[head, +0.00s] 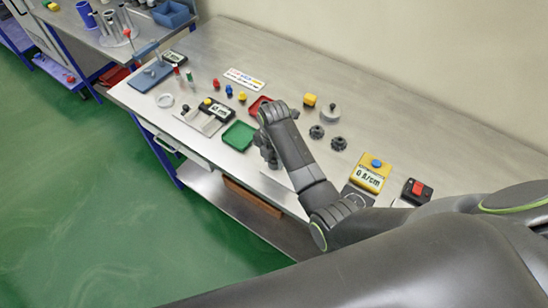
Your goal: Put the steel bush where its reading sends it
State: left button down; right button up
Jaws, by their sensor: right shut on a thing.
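My right gripper (268,155) points down over the bench, just right of the green tray (238,136). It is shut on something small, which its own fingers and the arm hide. I cannot make out the steel bush anywhere in this view. A yellow meter (371,172) with a blue button reads "0 A/cm" to the right of the gripper. A red tray (260,105) lies just behind the wrist, partly covered by it. A black gauge with a display (216,109) stands left of the green tray. My left gripper is not in view.
Two black knobs (316,131) and a grey lidded weight-like piece (330,113) stand behind my arm. A black box with a red switch (417,190) is at the right. Small coloured pieces (229,91) and a blue-based stand (151,76) are at the left. The back right is clear.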

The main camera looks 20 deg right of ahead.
jog(key=shift+f+b, duration=0.3)
jog(key=shift+f, duration=0.4)
dwell(0.4)
jog(key=o, duration=1.6)
jog(key=shift+c, duration=0.2)
jog(key=shift+r+p, duration=0.95)
jog(key=shift+r, duration=2.55)
